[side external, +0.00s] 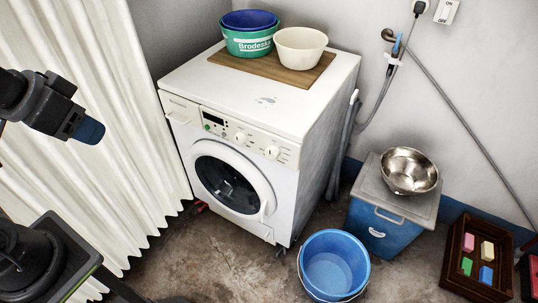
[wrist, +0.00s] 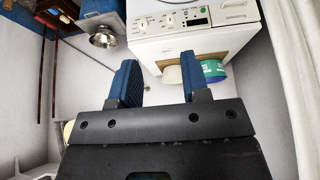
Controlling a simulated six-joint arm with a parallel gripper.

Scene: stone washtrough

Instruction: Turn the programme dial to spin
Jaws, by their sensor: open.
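A white washing machine (side external: 232,189) stands in the middle of the side external view, its round door shut. Its front panel carries two round white dials, a left dial (side external: 240,138) and a right dial (side external: 272,152); which one is the programme dial, and where each points, I cannot tell. In the wrist view the scene looks upside down, with the panel (wrist: 172,20) at the top. My gripper (side external: 88,131) is at the left of the side external view, well apart from the machine. In the wrist view its blue fingers (wrist: 158,73) are apart, with nothing held between them.
A wooden board (side external: 275,68) on the machine bears a green tub (side external: 248,43) and a cream bowl (side external: 300,46). A white curtain (side external: 120,120) hangs at left. A blue cabinet (side external: 375,228) with a steel bowl (side external: 409,170), a blue bucket (side external: 333,263) and a crate (side external: 455,265) stand right.

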